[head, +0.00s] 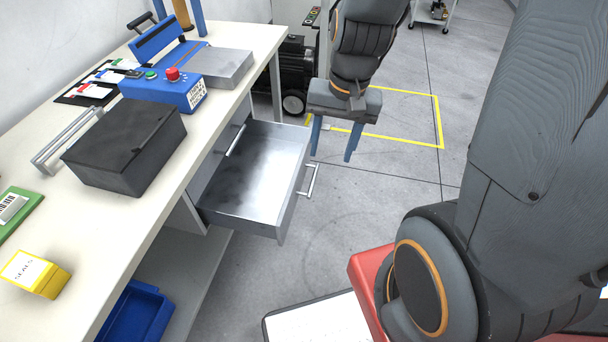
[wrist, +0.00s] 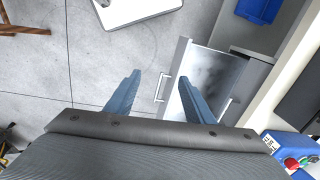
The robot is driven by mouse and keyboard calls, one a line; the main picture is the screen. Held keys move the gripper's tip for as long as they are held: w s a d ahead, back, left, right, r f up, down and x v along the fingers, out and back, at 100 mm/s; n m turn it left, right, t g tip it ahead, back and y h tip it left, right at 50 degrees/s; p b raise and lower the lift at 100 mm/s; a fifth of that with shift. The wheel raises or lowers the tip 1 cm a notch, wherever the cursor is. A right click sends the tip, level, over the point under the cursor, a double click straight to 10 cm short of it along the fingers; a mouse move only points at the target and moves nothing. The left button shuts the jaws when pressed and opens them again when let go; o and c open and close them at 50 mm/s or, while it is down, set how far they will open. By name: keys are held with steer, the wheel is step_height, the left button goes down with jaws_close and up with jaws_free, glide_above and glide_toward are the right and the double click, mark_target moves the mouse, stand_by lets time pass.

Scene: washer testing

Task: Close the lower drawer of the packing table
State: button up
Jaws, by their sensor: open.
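The lower drawer (head: 255,185) of the packing table (head: 160,220) is pulled out. Its grey metal tray is empty where I can see in, and a bar handle (head: 311,180) is on its front. My gripper (head: 333,155) points down beyond the drawer's far front corner, open and empty. In the wrist view the open drawer (wrist: 212,72) lies to the right, and its handle (wrist: 161,88) appears between my two blue fingers (wrist: 159,78). I cannot tell the height gap; no contact is visible. Another handle (head: 236,139) sits above the open drawer, close to the table.
On the tabletop are a black box (head: 125,145), a blue control box with a red button (head: 172,75) and a yellow seals box (head: 36,274). A blue bin (head: 137,312) is on the lower shelf. Bare floor (head: 360,210) lies in front of the drawer.

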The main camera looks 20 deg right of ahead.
steer(key=w+d+f+m+b, duration=0.1)
steer(key=w+f+m, duration=0.1)
steer(key=f+m, duration=0.2)
steer(key=w+f+m+y+b, duration=0.1)
steer(key=w+f+m+b, duration=0.1)
steer(key=w+f+m, duration=0.1)
steer(key=w+d+f+m+y+b, duration=0.1)
steer(key=w+f+m+b, duration=0.1)
steer(key=w+f+m, duration=0.1)
steer(key=shift+d+f+m, duration=0.35)
steer(key=shift+f+m, duration=0.5)
steer(key=shift+m, duration=0.15)
steer(key=c, duration=1.1)
steer(key=w+d+f+m, duration=0.1)
steer(key=m, duration=0.1)
steer(key=w+f+m+t+b, duration=0.1)
steer(key=f+m, duration=0.1)
steer(key=w+d+f+m+b, duration=0.1)
steer(key=w+f+m, duration=0.1)
steer(key=shift+d+y, duration=0.3)
steer(key=shift+d, duration=0.05)
jaws_close()
steer(key=w+a+f+m+b, duration=0.1)
steer(key=w+a+f, duration=0.3)
steer(key=f, duration=0.5)
steer(key=shift+w+a+f+t+b, duration=0.15)
steer(key=shift+a+f+t+b, duration=0.25)
steer(key=shift+a, duration=0.85)
steer(key=shift+r, duration=0.15)
